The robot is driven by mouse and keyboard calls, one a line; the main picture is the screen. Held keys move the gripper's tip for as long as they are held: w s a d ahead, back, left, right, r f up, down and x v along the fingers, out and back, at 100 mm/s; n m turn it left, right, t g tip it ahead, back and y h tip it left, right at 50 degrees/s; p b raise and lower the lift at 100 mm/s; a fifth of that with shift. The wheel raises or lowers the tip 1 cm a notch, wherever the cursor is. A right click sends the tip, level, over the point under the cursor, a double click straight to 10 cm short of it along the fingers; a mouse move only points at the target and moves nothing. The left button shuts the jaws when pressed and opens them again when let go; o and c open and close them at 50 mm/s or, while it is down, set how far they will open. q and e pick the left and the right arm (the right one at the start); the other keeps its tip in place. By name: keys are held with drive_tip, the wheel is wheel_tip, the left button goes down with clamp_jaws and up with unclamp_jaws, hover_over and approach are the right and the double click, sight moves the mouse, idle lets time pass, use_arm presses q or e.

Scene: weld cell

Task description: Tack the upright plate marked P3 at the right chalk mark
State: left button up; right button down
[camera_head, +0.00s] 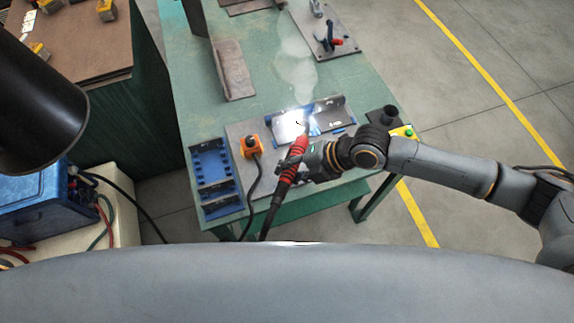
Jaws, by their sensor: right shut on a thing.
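My right gripper (303,160) is shut on a red and black welding torch (287,175). The torch's nozzle points up the picture at a small workpiece. The workpiece has a flat base plate (322,122) with a low upright plate (330,104) along its far side. A bright white glow lies on the left half of the base plate, close to the nozzle tip; I cannot tell whether the tip touches metal. The P3 marking and the chalk marks are too small or too washed out to read. My left gripper is out of view.
The green table (190,105) also bears a blue tray (212,172), an orange box with a button (252,145), a brown angle piece (232,72) and a plate with a red-handled clamp (328,38). A black cable trails from the torch. A blue machine (45,205) stands left.

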sight(288, 175)
drive_tip(key=r, duration=0.1)
drive_tip(key=s+r+p, duration=0.1)
drive_tip(key=p, duration=0.1)
drive_tip(key=shift+s+d+r, duration=0.3)
drive_tip(key=shift+s+r, duration=0.05)
drive_tip(key=shift+r, duration=0.05)
drive_tip(key=shift+s+d+r, duration=0.1)
drive_tip(key=shift+s+r, duration=0.05)
drive_tip(key=shift+s, duration=0.15)
wheel_tip(288, 175, up, 6)
drive_tip(key=p, duration=0.4)
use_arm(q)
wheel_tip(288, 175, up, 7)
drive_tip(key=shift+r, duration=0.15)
use_arm(e)
drive_tip(key=shift+f, duration=0.2)
drive_tip(key=shift+w, duration=0.1)
